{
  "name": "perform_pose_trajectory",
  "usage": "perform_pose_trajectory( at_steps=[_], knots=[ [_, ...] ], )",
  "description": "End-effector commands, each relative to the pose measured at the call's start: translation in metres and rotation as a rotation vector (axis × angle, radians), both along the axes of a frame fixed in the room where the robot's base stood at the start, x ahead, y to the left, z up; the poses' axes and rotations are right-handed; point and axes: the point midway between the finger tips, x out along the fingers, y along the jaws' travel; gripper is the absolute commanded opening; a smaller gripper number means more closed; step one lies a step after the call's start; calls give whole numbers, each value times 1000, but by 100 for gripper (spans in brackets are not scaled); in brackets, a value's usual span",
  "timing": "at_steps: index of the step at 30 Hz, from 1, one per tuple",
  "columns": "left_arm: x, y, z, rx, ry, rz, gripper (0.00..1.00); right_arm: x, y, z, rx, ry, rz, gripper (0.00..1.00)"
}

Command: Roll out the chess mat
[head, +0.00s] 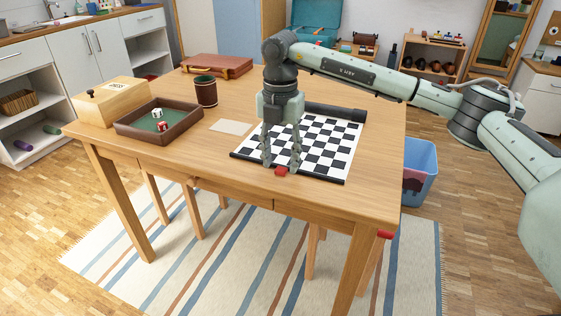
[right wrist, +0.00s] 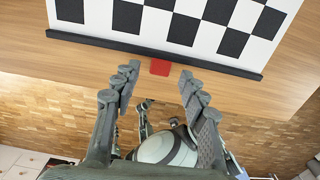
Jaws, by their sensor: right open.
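The chess mat (head: 322,143) lies flat on the table with its black and white squares showing. A dark roll (head: 337,111) lies along its far edge. A dark bar runs along its near edge, and a red tab (head: 281,171) sticks out from the middle of that bar. The tab also shows in the right wrist view (right wrist: 160,67), near the table's front edge. My right gripper (head: 281,166) points down at the near edge of the mat. Its fingers are apart, one on each side of the tab, with nothing held. My left gripper is not in view.
On the wooden table (head: 370,195), a brown tray (head: 185,134) with dice, a dark cup (head: 206,91), a wooden box (head: 110,101), a pale card (head: 231,127) and a brown case (head: 217,66) stand left of the mat. A blue bin (head: 420,172) stands right of the table.

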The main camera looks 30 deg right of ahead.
Motion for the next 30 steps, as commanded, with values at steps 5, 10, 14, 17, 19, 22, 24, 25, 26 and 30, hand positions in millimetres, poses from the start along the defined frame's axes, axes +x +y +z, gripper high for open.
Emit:
perform_pose_trajectory(
  at_steps=[5, 10, 14, 17, 19, 22, 24, 25, 26, 30],
  knots=[
    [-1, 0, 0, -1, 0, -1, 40, 1, 1, 38, 1, -6, 0, 43],
    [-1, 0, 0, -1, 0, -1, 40, 1, 0, 73, 1, -4, 0, 43],
    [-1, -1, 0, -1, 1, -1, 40, 0, 1, 93, 0, -1, 1, 43],
    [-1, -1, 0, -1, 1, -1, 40, 0, 0, 103, 0, -1, 1, 43],
    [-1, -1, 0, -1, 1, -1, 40, 0, 0, 106, -1, -1, 1, 43],
    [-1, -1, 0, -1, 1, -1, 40, 0, 0, 108, 0, 0, 0, 43],
    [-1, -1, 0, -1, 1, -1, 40, 0, 0, 108, 0, 0, 0, 43],
    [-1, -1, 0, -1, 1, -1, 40, 0, 0, 108, 0, 0, 0, 43],
    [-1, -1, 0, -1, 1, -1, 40, 0, 0, 108, 0, 0, 0, 43],
    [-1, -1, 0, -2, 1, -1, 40, 0, 0, 108, 0, 0, 1, 43]
  ],
)
